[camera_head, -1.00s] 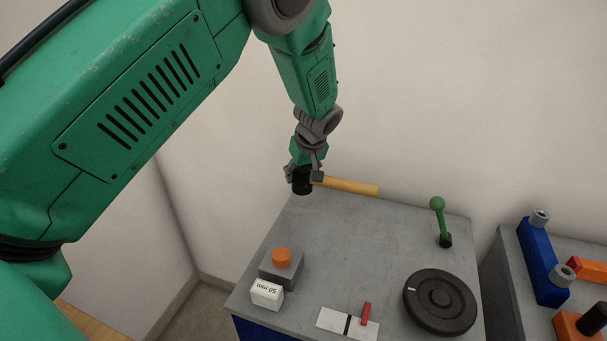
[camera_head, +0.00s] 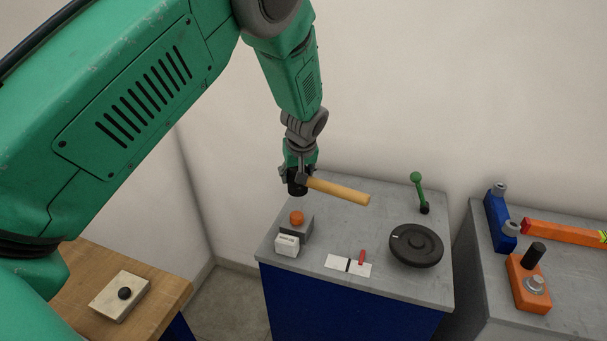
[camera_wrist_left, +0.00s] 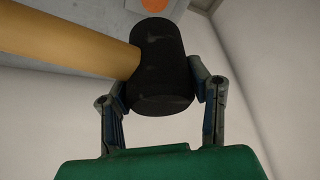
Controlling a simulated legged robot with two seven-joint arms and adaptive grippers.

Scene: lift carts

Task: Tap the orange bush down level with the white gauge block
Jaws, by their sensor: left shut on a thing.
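The orange bush (camera_head: 297,217) stands up out of a grey block (camera_head: 299,229) near the left edge of the grey bench top. The white gauge block (camera_head: 287,245) is just in front of it. My left gripper (camera_head: 297,177) is shut on the black head of a mallet (camera_head: 340,190), above and behind the bush; the tan handle points right. In the left wrist view the fingers (camera_wrist_left: 163,90) flank the black head (camera_wrist_left: 160,70), and part of the orange bush (camera_wrist_left: 158,4) shows at the top edge. My right gripper is not in view.
On the same bench are a white plate with a red piece (camera_head: 348,265), a black wheel (camera_head: 416,245) and a green-knobbed lever (camera_head: 419,192). A wooden bench (camera_head: 150,275) is at left. Another bench at right holds blue and orange parts (camera_head: 528,282).

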